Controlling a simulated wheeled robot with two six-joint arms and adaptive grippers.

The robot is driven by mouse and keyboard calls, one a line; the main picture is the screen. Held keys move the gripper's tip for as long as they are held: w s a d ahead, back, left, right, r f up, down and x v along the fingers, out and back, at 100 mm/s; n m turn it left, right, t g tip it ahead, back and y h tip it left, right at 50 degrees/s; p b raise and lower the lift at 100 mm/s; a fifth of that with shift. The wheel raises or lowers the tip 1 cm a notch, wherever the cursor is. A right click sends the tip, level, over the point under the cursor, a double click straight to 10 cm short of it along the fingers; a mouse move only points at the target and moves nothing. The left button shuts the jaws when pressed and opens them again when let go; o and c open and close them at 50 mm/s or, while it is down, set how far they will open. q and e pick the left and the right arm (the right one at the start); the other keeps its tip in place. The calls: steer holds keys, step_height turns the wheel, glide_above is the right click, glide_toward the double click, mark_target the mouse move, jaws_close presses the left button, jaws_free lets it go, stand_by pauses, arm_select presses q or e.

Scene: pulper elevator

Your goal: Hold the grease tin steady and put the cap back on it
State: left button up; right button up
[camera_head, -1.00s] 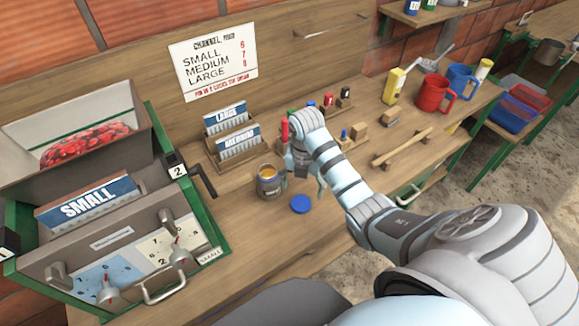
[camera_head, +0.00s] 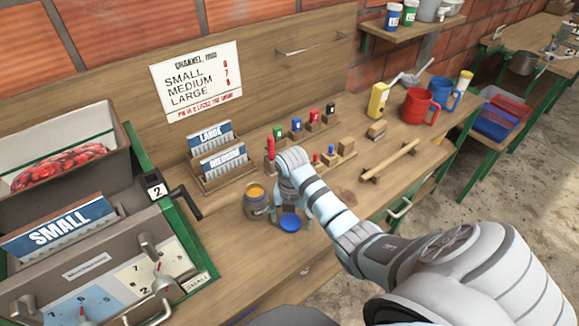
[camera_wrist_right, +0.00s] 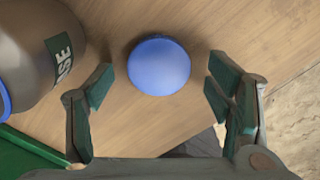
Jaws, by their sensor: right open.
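The grease tin (camera_head: 257,204) stands upright and uncapped on the bench, with orange-yellow grease showing at its open top. It also fills the upper left of the right wrist view (camera_wrist_right: 38,55), with part of its label readable. The round blue cap (camera_head: 290,223) lies on the bench just right of the tin, apart from it. In the right wrist view the cap (camera_wrist_right: 159,65) lies ahead of the fingers, roughly centred between them. My right gripper (camera_wrist_right: 160,95) is open and empty above the cap; in the head view (camera_head: 289,205) it hides part of the bench. My left gripper is not in view.
A green-framed machine (camera_head: 100,265) with a crank handle stands left of the tin. Card racks (camera_head: 225,170), small coloured bottles (camera_head: 297,128) and wooden blocks stand behind. Red (camera_head: 417,107) and blue mugs are further right. The bench's front edge is close to the cap.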

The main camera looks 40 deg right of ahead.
steer(key=shift+w+f, duration=0.1)
steer(key=shift+f, duration=0.2)
steer(key=c, duration=0.8)
steer(key=shift+r+p, duration=0.1)
steer(key=shift+p, duration=0.2)
